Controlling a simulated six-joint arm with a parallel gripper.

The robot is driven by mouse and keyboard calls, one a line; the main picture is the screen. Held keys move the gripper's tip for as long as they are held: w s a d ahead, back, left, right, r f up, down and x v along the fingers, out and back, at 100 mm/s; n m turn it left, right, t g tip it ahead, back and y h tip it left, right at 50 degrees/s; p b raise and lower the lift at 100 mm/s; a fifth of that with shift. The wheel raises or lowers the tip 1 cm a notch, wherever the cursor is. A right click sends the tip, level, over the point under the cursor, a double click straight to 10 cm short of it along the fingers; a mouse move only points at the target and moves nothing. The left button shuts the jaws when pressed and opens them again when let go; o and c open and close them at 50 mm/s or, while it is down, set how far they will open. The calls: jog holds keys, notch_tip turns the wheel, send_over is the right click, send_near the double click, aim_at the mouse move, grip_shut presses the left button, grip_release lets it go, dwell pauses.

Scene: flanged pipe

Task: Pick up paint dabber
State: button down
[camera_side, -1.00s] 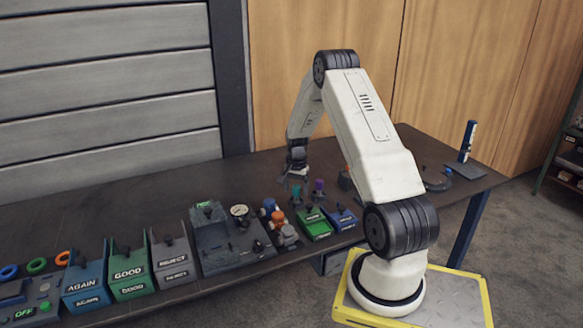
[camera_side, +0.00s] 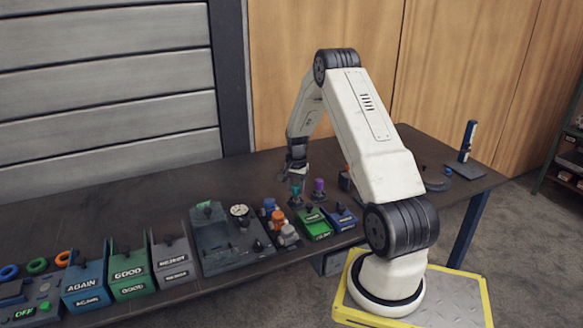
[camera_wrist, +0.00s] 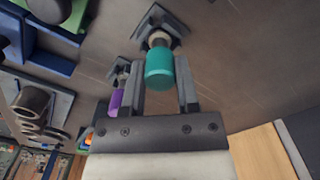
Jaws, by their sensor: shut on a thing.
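A teal-capped paint dabber (camera_wrist: 159,70) stands in a small dark holder (camera_wrist: 158,24) on the bench. In the wrist view it lies between the two fingers of my gripper (camera_wrist: 160,92), which is shut on it. In the side view my gripper (camera_side: 296,182) reaches down onto the teal dabber (camera_side: 296,190), whose top is partly hidden by the fingers. A second dabber with a purple cap (camera_side: 319,185) stands just to the right in its own holder. In the wrist view the purple dabber (camera_wrist: 115,100) is left of my fingers and partly hidden.
A green box (camera_side: 315,223) and a blue box (camera_side: 341,217) stand in front of the dabbers. A grey fixture (camera_side: 222,240) and bins labelled REJECT (camera_side: 174,262), GOOD (camera_side: 128,272) and AGAIN (camera_side: 84,284) stand to the left. The bench behind the dabbers is clear.

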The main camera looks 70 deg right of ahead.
jog(key=shift+r, duration=0.7)
jog(key=s+a+r, duration=0.9)
jog(key=s+r, duration=0.1)
jog(key=r, duration=0.1)
jog(key=shift+a, duration=0.3)
jog(key=shift+r, duration=0.1)
